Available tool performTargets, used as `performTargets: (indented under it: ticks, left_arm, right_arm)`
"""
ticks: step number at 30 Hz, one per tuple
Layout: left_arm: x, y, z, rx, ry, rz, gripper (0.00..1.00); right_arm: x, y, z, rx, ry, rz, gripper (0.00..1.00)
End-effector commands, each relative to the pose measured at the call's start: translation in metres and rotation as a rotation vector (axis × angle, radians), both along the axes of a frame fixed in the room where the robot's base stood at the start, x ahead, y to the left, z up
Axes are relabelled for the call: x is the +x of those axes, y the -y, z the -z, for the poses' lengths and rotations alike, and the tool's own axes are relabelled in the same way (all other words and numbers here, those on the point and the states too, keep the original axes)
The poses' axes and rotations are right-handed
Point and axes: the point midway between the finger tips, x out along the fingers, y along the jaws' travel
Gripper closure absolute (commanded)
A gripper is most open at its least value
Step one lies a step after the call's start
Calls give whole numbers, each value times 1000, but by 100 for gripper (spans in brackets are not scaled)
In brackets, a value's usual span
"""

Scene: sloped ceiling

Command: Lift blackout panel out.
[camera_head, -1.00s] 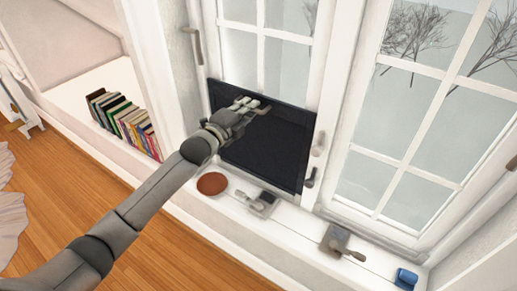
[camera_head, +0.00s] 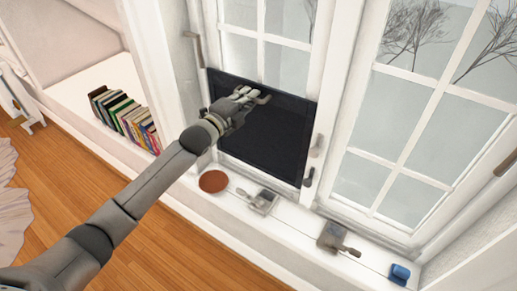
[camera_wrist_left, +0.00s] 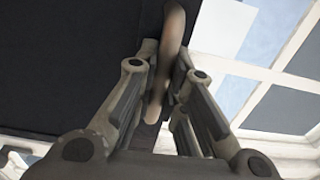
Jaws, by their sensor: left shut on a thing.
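The blackout panel (camera_head: 265,137) is a dark rectangle in front of the lower part of the left window, with its bottom near the sill. In the left wrist view, my left gripper (camera_wrist_left: 160,98) is shut on a curved tan handle (camera_wrist_left: 174,40) beside the dark panel (camera_wrist_left: 65,60). The fingers hide part of the handle. My right gripper is in neither view.
The white sill (camera_head: 292,217) holds a brown round dish (camera_head: 213,181), a grey metal device (camera_head: 264,201), another grey latch-like piece (camera_head: 332,236) and a blue object (camera_head: 400,274). Window handles (camera_head: 308,177) stand close to the panel's right edge. Books (camera_head: 125,118) stand on a ledge at left.

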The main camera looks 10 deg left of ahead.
Motion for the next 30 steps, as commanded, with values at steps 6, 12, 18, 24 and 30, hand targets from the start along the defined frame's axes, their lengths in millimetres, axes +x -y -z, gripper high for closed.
performTargets:
  ticks: [6,12,18,24,30]
  left_arm:
    - [0,0,-4,-1,6,1,100]
    - [-3,-1,-5,-1,5,1,100]
    - [-15,-6,-8,0,5,1,100]
    - [-27,-10,-10,0,5,1,100]
    - [-40,-15,-11,1,4,0,100]
  right_arm:
    - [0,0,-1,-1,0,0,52]
    - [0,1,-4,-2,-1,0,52]
    - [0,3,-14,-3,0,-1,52]
    - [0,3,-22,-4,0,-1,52]
    - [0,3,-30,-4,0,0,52]
